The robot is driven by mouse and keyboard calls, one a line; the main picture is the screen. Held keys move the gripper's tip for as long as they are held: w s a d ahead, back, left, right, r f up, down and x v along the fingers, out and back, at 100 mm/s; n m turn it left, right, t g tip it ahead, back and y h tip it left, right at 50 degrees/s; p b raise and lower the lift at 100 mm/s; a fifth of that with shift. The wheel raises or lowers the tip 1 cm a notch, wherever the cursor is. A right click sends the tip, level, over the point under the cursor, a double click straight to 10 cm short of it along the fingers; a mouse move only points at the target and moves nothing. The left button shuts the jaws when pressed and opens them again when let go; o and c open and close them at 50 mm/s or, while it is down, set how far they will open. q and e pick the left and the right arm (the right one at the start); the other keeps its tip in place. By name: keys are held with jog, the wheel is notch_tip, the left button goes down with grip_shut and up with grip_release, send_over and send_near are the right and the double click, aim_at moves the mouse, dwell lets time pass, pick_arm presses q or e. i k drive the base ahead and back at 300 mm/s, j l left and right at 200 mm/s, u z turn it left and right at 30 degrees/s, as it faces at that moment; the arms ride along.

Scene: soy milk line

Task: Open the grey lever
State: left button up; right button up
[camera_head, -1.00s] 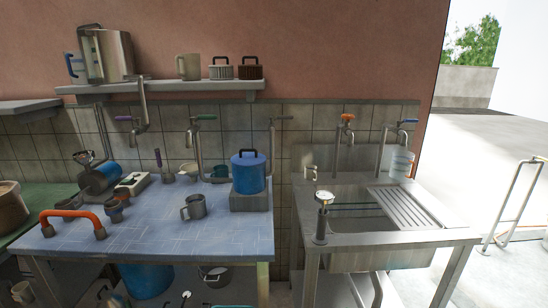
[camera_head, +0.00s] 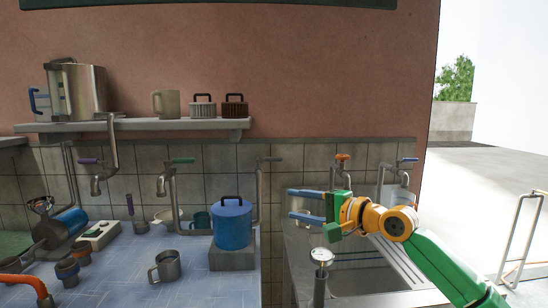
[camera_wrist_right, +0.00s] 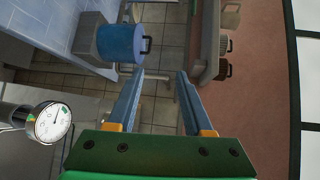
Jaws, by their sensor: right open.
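The grey lever (camera_head: 269,159) is a short bar on top of a grey standing pipe (camera_head: 259,190). It is against the tiled wall, just right of the blue pot (camera_head: 232,224) in the head view. My right gripper (camera_head: 290,204) is open and empty, right of the lever and lower in the picture, its fingers pointing left. In the right wrist view the open fingers (camera_wrist_right: 160,74) frame tiled wall and part of a thin grey pipe. I see no contact with the lever. My left gripper is not in view.
Orange (camera_head: 342,158) and blue (camera_head: 407,160) handles are to the right. A gauge (camera_head: 321,256) stands at the sink's near left. A shelf (camera_head: 140,127) with mugs runs above.

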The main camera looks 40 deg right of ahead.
aim_at(266, 159)
jog(key=i+l, duration=0.9)
jog(key=l, duration=0.1)
